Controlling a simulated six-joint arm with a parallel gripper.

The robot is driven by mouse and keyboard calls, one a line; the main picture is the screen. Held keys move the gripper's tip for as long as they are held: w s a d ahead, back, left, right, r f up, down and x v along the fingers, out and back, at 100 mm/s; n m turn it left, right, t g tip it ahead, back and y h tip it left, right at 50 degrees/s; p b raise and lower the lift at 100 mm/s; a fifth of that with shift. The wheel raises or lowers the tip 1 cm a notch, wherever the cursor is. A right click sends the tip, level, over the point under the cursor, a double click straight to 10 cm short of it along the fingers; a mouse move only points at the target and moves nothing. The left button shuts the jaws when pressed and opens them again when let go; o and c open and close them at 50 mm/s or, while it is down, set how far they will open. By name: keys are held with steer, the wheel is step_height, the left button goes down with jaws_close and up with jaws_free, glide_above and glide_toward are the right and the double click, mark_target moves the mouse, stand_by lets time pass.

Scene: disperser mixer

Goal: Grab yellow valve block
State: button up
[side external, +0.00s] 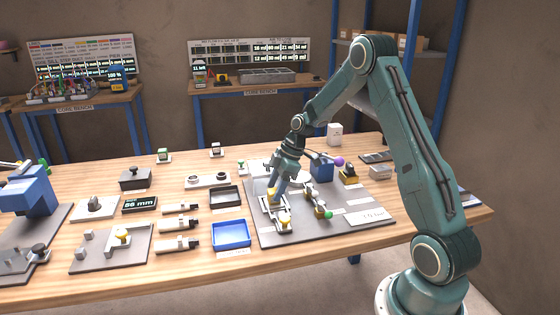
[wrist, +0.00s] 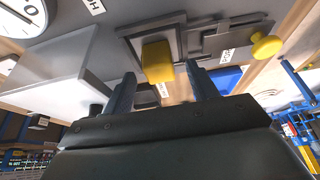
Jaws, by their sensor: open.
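The yellow valve block (wrist: 157,62) sits on a grey plate-like fixture in the wrist view. It shows between and just beyond the two fingertips of my gripper (wrist: 160,76), which is open and empty. Whether a finger touches the block cannot be told. In the side view my gripper (side external: 273,190) points down over the left part of the grey board (side external: 260,233). A small yellow patch (side external: 271,194) shows at its fingertips, partly hidden by them.
A yellow knob (wrist: 266,46) is right of the block. A white box (wrist: 50,68) stands to the left in the wrist view. A blue tray (side external: 231,234) and a black tray (side external: 224,195) lie left of the board. A blue block (side external: 321,168) stands right of my gripper.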

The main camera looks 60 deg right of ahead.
mark_target(274, 190)
steer(key=shift+x, duration=1.05)
steer(key=shift+c, duration=0.2)
steer(key=c, duration=1.2)
step_height(274, 190, up, 20)
